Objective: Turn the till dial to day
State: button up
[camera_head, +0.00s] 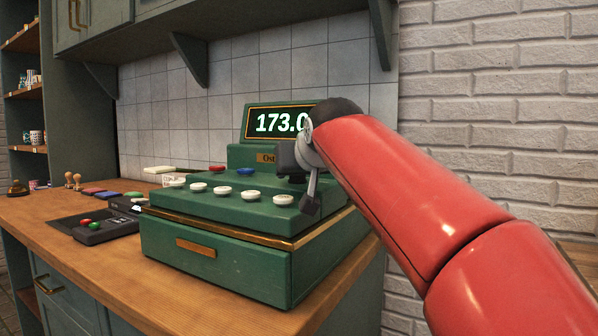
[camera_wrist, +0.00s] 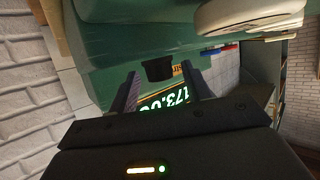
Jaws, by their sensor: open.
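The green till (camera_head: 217,252) stands on the wooden counter, its display (camera_head: 277,122) reading 173.0. A short black knob, which looks like the till dial (camera_wrist: 158,69), stands on the till's green surface in the wrist view. My gripper (camera_wrist: 157,88) is open, with one finger to each side of the dial in that view. I cannot tell whether the fingers touch it. In the head view my gripper (camera_head: 304,190) is over the till's right end and hides the dial. The dial's markings and setting cannot be read.
White round keys (camera_head: 251,196) line the till's front slope, and a large one (camera_wrist: 248,14) is close in the wrist view. A black card terminal (camera_head: 105,228) and stamps (camera_head: 73,181) are to the left. A brick wall (camera_head: 490,110) is on the right.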

jog(key=v, duration=0.7)
jog(key=shift+s+r+b, duration=0.1)
jog(key=shift+s+b, duration=0.1)
jog(key=shift+b, duration=0.15)
